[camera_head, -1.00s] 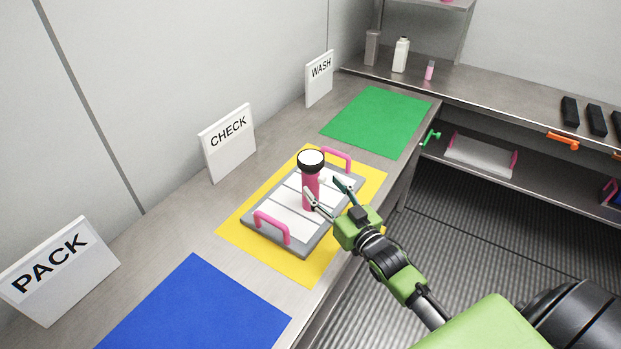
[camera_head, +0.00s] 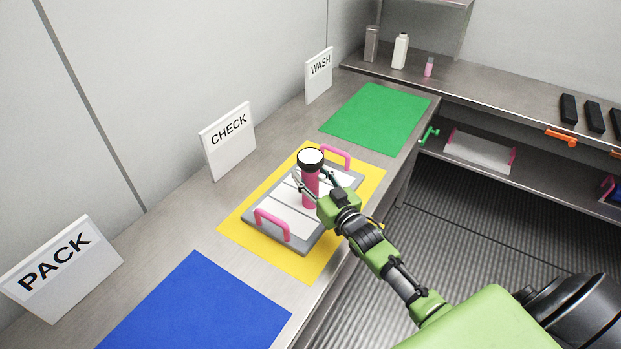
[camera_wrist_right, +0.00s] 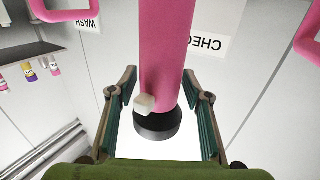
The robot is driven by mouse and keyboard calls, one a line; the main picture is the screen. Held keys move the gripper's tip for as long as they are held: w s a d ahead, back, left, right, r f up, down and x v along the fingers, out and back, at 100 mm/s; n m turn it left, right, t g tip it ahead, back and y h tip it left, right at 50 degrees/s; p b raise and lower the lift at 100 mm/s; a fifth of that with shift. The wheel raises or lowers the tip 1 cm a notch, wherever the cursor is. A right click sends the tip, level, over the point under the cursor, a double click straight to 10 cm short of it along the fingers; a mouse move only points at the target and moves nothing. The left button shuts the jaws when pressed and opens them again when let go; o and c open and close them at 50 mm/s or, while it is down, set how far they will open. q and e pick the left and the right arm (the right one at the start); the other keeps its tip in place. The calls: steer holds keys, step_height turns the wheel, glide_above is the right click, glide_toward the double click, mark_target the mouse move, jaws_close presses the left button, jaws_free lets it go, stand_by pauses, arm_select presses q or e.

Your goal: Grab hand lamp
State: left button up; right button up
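The hand lamp (camera_head: 311,186) is pink with a black head and a white lens facing up. It stands upright on a grey tray with white panels (camera_head: 338,228) and pink handles. My right gripper (camera_head: 314,181) is at the lamp, with its fingers on either side of the body. In the right wrist view the lamp body (camera_wrist_right: 165,50) passes between the two open fingers (camera_wrist_right: 160,115), with a gap on each side. The black head and a small whitish knob show there. My left gripper is not in view.
The tray lies on a yellow mat (camera_head: 310,268), between a blue mat (camera_head: 195,310) and a green mat (camera_head: 377,116). PACK (camera_head: 62,268), CHECK (camera_head: 228,140) and WASH (camera_head: 319,75) signs stand along the wall. Bottles (camera_head: 400,52) stand on the far counter.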

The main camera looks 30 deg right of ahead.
steer(key=c, duration=0.9)
steer(key=shift+r, duration=0.15)
